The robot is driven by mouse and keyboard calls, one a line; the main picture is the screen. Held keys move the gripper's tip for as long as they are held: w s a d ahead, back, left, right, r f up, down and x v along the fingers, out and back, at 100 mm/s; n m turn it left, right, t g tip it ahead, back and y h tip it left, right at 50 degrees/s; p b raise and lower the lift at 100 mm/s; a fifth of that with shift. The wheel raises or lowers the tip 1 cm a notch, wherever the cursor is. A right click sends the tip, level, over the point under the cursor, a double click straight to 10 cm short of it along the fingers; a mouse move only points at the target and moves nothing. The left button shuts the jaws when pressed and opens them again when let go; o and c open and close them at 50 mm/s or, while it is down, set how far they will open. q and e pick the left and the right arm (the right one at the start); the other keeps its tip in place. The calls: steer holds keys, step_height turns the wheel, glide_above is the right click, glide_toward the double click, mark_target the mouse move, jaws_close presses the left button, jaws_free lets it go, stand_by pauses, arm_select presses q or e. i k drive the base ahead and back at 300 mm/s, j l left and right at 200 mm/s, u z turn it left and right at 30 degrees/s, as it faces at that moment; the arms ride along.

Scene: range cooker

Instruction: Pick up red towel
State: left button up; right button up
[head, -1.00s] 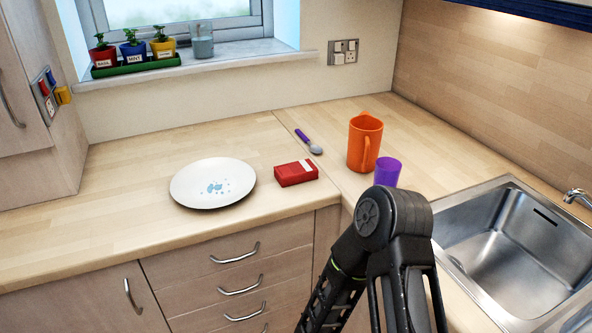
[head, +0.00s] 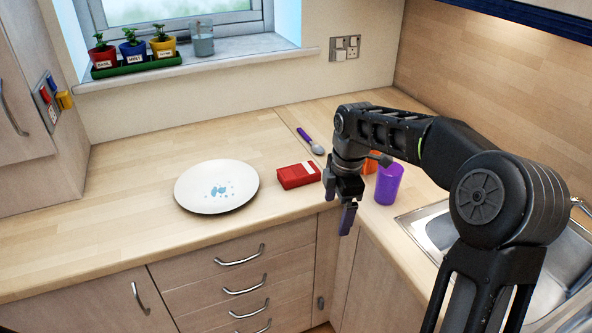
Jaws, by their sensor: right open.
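The red towel (head: 298,176) looks like a small, flat red block with a pale patch on its right end. It lies on the wooden counter, right of the plate, near the front edge. My right gripper (head: 340,203) is open and empty, pointing down just right of the towel and apart from it in the picture. My right arm comes in from the lower right. My left gripper is out of view.
A white plate (head: 216,187) with blue marks lies left of the towel. A purple-handled spoon (head: 311,141) lies behind. A purple cup (head: 388,184) and a mostly hidden orange jug (head: 369,162) stand right of my gripper. A sink (head: 437,233) is partly hidden by my arm.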

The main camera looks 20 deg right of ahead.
mark_target(301, 174)
steer(key=i, duration=0.9)
